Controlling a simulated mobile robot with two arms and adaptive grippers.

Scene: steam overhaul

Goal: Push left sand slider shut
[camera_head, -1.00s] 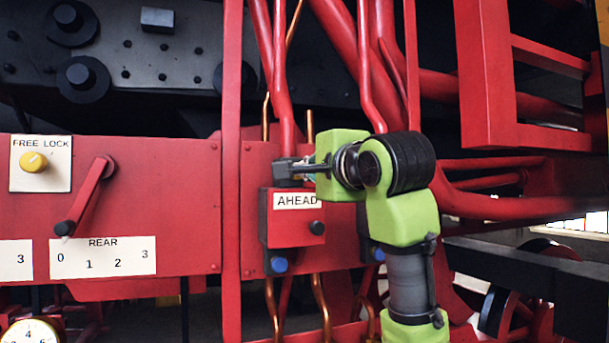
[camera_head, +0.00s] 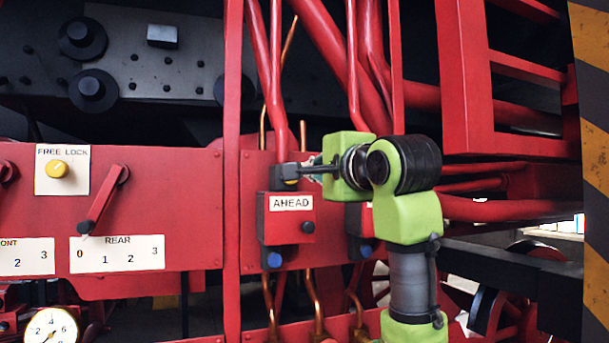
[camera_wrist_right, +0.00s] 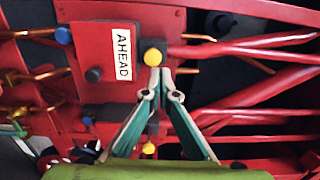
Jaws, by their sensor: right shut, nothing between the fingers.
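The left red box with the AHEAD plate (camera_head: 291,203) hangs on the red panel, with a dark round knob on its front and a blue knob (camera_head: 274,260) at its bottom. In the right wrist view its AHEAD plate (camera_wrist_right: 121,52) and a yellow knob (camera_wrist_right: 153,57) at its upper end show. My right gripper (camera_wrist_right: 160,76) is shut and empty, its tips at or very close to the yellow knob; contact is hard to tell. In the head view the right gripper (camera_head: 301,172) reaches in from the right at the box's dark top block (camera_head: 283,177). My left gripper is out of view.
A second, similar box (camera_head: 363,218) is partly hidden behind my right arm; its yellow knob (camera_wrist_right: 149,148) shows in the right wrist view. Copper pipes (camera_head: 313,300) and red pipes (camera_head: 276,90) run close by. A lever (camera_head: 104,198) and yellow FREE/LOCK knob (camera_head: 56,169) are left.

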